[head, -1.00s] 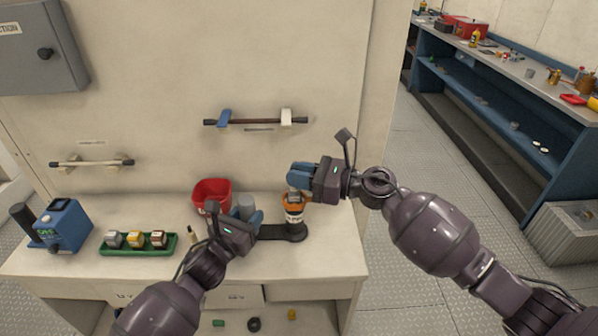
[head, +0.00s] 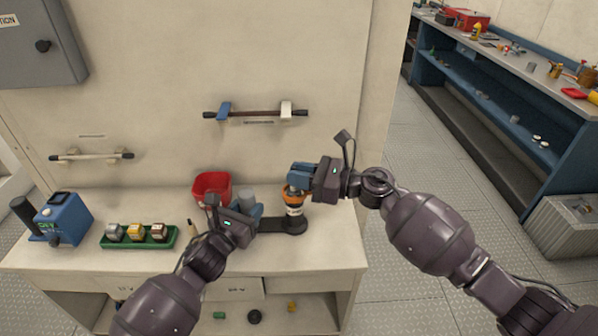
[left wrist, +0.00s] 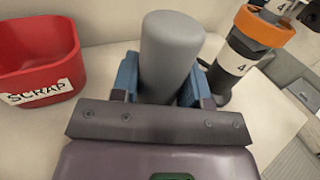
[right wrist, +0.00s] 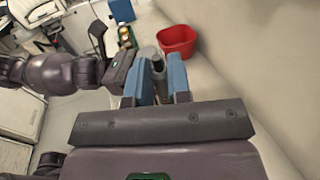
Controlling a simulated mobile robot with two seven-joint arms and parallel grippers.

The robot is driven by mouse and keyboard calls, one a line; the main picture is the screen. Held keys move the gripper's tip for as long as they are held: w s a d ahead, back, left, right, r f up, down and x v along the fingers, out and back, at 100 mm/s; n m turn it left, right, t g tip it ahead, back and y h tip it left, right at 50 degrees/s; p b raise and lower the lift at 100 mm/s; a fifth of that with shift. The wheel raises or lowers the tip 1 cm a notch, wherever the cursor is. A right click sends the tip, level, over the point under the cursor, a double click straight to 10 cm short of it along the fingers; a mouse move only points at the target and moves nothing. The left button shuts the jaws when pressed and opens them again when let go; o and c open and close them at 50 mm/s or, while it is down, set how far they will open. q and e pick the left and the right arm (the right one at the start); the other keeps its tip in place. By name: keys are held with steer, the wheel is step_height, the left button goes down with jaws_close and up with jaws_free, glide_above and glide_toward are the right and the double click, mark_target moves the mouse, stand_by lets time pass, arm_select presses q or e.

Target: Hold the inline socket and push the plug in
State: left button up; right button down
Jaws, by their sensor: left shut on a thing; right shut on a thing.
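My left gripper (head: 249,208) is shut on an upright grey cylinder (left wrist: 170,50), whose top rises above the fingers. A dark bar (head: 276,226) runs from beside it to the foot of a dark upright body with a white "4" label (left wrist: 238,55), apparently the inline socket. An orange collar (left wrist: 264,26) and another white "4" label (left wrist: 276,5) sit above it, apparently the plug. My right gripper (head: 296,177) is shut at the top of this stack. Its fingers hide the plug's upper part; I cannot tell how deep the plug sits.
A red scrap bin (head: 212,186) stands behind the left gripper. A green tray (head: 139,237) with small blocks and a blue device (head: 62,219) are at left. A rail (head: 255,114) is on the wall above. The bench front is mostly clear.

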steer(key=shift+f, duration=0.1)
steer(key=c, duration=1)
jaws_free()
steer(key=shift+d, duration=0.1)
steer(key=v, duration=1.2)
arm_select(q)
steer(key=o, duration=1.2)
